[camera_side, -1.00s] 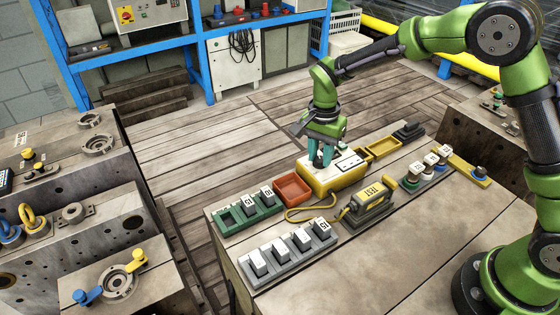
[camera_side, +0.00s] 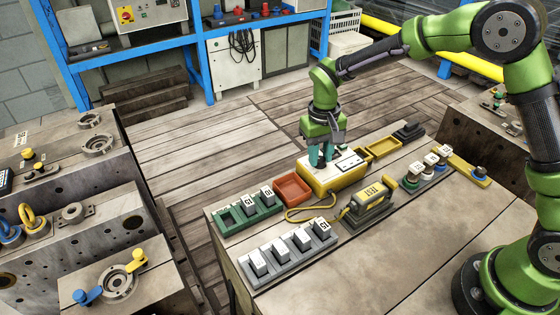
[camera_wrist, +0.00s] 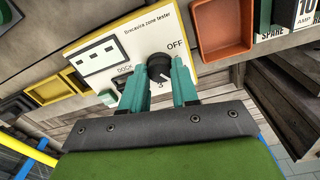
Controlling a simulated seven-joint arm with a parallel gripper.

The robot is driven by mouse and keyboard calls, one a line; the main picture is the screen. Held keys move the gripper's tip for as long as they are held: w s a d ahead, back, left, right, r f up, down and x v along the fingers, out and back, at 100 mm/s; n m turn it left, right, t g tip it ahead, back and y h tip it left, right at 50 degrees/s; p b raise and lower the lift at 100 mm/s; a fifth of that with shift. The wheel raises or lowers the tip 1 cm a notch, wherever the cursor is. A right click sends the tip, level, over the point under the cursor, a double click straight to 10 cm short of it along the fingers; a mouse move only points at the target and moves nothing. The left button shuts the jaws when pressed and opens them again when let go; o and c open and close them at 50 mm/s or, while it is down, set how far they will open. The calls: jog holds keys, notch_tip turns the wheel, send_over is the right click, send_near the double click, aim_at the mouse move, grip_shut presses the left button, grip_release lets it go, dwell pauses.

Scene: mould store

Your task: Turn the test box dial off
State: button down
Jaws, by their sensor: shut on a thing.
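The test box is a yellow box with a white top face; it stands on the bench in the side view (camera_side: 345,165). In the wrist view its face (camera_wrist: 125,47) carries the words "firecavins zone tester" or similar. Its dial (camera_wrist: 158,66) is a round black knob beside the printed word OFF, with a 3 printed below it. My gripper (camera_wrist: 160,72) points down at the box, with its teal fingers shut on the dial from both sides. The fingers hide part of the knob and its markings, so I cannot tell its setting. In the side view my gripper (camera_side: 320,160) hides the dial.
An orange-red tray (camera_side: 292,188) and a yellow tray (camera_side: 383,147) flank the test box. A green rack (camera_side: 232,222) and a grey rack (camera_side: 285,265) hold labelled blocks in front. The front right bench is clear.

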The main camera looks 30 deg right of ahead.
aim_at(320, 160)
jog(key=n, duration=1.3)
jog(key=shift+r, duration=0.1)
dwell(0.4)
jog(key=c, duration=0.8)
grip_release()
jog(key=shift+c, duration=0.2)
notch_tip(320, 160, up, 17)
jog(key=shift+s, duration=0.2)
jog(key=shift+a, duration=0.1)
